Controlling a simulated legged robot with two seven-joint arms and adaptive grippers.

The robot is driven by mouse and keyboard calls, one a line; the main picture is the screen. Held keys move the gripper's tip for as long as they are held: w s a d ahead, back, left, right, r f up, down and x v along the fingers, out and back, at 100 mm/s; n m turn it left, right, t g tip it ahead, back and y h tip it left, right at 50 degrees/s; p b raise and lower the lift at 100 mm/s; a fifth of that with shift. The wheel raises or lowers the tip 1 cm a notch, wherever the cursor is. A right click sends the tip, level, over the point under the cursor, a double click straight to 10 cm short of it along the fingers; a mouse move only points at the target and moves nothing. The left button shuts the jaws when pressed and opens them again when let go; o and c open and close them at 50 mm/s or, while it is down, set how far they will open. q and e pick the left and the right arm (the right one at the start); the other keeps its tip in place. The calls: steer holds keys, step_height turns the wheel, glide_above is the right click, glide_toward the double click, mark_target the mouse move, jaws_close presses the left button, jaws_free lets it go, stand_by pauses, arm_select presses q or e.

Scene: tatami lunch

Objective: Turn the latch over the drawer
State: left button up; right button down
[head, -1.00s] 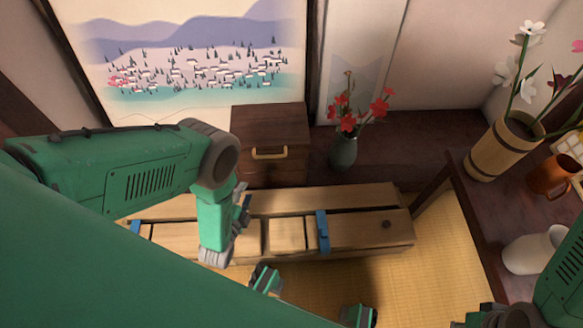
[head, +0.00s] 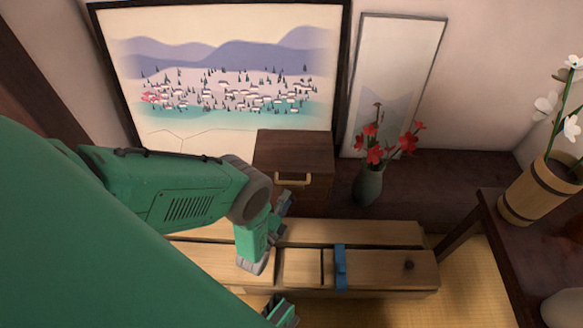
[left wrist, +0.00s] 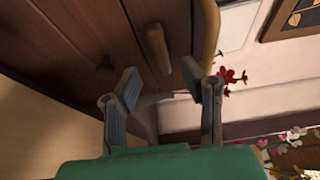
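A dark wooden drawer cabinet (head: 292,155) with a light wood handle (head: 293,180) stands against the back wall. In the left wrist view its dark front (left wrist: 75,30) fills the upper left, with a round knob (left wrist: 105,68). My left gripper (head: 283,212) is just below and in front of the cabinet. In the left wrist view its fingers (left wrist: 168,90) are apart and empty.
A low wooden bench or box (head: 385,262) with a blue band (head: 340,268) lies below the cabinet. A vase (head: 369,186) with red flowers stands to the cabinet's right. A wooden bucket (head: 535,190) stands on a dark table (head: 490,215) at the right.

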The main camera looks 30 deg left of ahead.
mark_target(291, 189)
arm_select(q)
steer(key=shift+w+a+b, duration=0.25)
steer(key=shift+w, duration=0.8)
steer(key=shift+w+a+b, duration=0.2)
steer(key=shift+w, duration=0.85)
jaws_close()
